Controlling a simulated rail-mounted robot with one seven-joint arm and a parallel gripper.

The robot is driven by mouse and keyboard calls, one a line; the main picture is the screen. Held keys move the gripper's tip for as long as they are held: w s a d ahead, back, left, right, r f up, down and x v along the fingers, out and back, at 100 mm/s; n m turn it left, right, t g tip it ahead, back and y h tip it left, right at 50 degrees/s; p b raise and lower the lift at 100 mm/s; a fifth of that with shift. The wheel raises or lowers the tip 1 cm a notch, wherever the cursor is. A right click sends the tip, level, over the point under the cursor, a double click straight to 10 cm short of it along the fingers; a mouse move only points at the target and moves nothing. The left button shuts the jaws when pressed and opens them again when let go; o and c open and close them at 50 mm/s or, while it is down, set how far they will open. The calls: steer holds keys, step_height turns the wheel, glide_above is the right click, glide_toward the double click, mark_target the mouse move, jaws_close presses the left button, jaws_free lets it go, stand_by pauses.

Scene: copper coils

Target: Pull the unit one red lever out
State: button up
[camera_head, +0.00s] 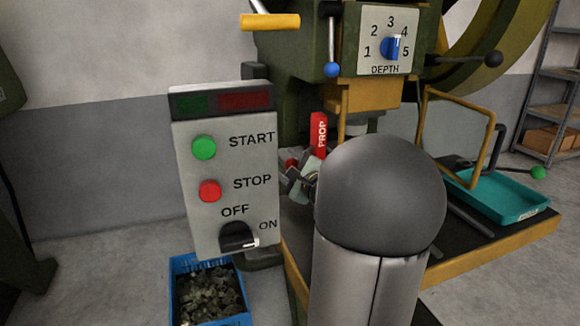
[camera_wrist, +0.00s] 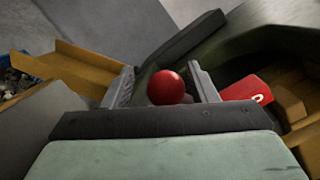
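A red ball knob (camera_wrist: 166,88), seemingly the end of the red lever, shows in the wrist view between the two fingers of my gripper (camera_wrist: 163,86). Gaps show on both sides of the knob, so the fingers are open and do not appear to touch it. In the head view, a small part of the red knob (camera_head: 291,163) shows beside my gripper (camera_head: 300,180), left of my arm's grey link. The lever's shaft is hidden. I cannot tell how deep the knob sits between the fingers.
A red block marked PROP (camera_head: 319,135) stands close by; it also shows right of the fingers in the wrist view (camera_wrist: 246,88). A control panel (camera_head: 220,150) is at left, above a blue bin (camera_head: 175,290). A teal tray (camera_head: 500,196) lies at right.

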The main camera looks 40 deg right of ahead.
steer(key=shift+d, duration=0.15)
steer(key=shift+s, duration=0.55)
steer(key=s+a+p, duration=0.1)
steer(key=s, duration=0.4)
steer(key=s+a+p, duration=0.1)
steer(key=s, duration=0.4)
steer(key=s+a+p, duration=0.1)
steer(key=s, duration=0.5)
steer(key=shift+a, duration=0.25)
